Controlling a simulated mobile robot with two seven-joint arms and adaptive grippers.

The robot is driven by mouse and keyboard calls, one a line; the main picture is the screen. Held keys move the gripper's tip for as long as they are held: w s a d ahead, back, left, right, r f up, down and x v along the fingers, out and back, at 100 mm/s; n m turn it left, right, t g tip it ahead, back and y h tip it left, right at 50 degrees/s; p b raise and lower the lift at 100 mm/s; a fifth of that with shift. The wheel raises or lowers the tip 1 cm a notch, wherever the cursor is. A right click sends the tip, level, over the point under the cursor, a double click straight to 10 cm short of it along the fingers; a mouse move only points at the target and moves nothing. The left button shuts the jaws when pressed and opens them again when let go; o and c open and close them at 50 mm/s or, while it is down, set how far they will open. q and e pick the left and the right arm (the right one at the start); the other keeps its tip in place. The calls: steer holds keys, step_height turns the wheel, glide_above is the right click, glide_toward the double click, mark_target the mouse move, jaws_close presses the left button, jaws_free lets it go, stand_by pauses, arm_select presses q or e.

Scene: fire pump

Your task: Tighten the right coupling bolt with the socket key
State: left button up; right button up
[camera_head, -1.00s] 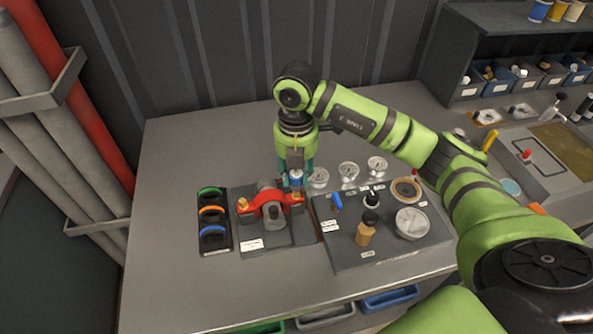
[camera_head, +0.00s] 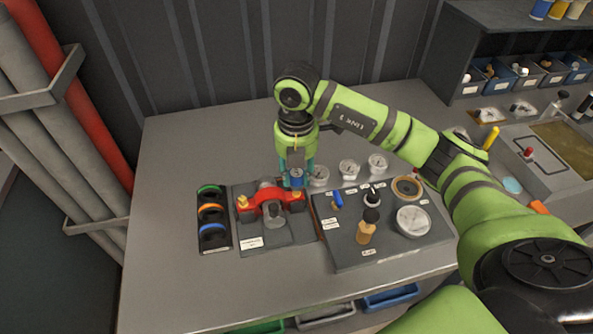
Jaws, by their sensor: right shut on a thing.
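The red coupling (camera_head: 271,196) spans a grey shaft on a dark base plate near the middle of the bench. Its left bolt (camera_head: 243,202) is brass and shows clearly. The right bolt (camera_head: 297,195) sits at the coupling's right end, close under my right gripper, and is partly hidden. My right gripper (camera_head: 296,172) points down and is shut on the socket key (camera_head: 296,178), of which a blue part shows between the fingers. The key is just above or on the right bolt; I cannot tell which. My left gripper is not in view.
A dark rack with green, orange and blue rings (camera_head: 212,218) stands left of the coupling. The bench front left is clear.

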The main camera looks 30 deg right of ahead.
steer(key=shift+f+b, duration=0.95)
steer(key=shift+f, duration=0.15)
stand_by(0.7)
steer(key=m+p, duration=0.1)
steer(key=m, duration=0.1)
steer(key=shift+r+m, duration=0.1)
steer(key=shift+m, duration=0.2)
steer(key=shift+m+p, duration=0.35)
steer(key=shift+m, duration=0.65)
